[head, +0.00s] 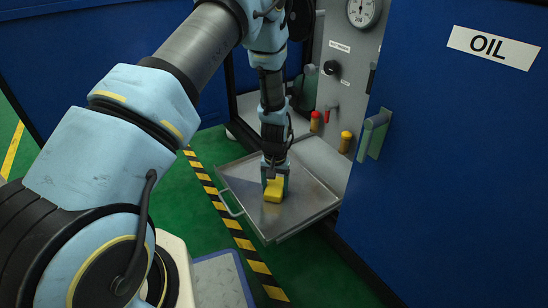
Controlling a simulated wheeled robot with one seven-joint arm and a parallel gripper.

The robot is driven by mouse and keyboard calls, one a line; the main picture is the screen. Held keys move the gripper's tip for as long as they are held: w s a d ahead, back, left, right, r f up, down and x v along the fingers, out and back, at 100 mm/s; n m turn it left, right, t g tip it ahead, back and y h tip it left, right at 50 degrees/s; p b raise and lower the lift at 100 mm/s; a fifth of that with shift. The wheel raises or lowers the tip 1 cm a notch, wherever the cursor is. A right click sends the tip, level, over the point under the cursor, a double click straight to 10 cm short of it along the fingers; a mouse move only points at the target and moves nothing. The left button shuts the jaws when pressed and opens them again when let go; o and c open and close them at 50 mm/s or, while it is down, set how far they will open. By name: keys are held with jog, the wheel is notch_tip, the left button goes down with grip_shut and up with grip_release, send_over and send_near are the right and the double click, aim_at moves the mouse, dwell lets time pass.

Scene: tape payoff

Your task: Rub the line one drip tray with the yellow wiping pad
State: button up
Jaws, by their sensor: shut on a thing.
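The yellow wiping pad (273,191) is held in my gripper (274,180), which points straight down and is shut on it. The pad is over the middle of a metal drip tray (309,205), low at its surface. I cannot tell for sure whether the pad touches the tray. The tray is a shallow grey square with a raised rim and a handle on its left side. It sticks out from the open cabinet. The pad and gripper hide part of the tray floor.
A blue door marked OIL (460,150) stands at the right with a green handle (374,134). Behind the tray, a grey panel (345,75) carries a gauge, a black knob and red and yellow fittings. Black-and-yellow floor tape (236,228) runs left of the tray over green floor.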

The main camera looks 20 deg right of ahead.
aim_at(276, 186)
jog(key=shift+w+d+r+p, duration=0.1)
jog(key=shift+d+r+p, duration=0.25)
jog(key=shift+r, duration=0.1)
jog(key=shift+a+r+p, duration=0.1)
jog(key=shift+r+p, duration=0.25)
jog(key=shift+r, duration=0.5)
notch_tip(276, 186, up, 6)
jog(key=p, duration=0.4)
jog(key=shift+f+p, duration=0.2)
jog(key=shift+p, duration=0.2)
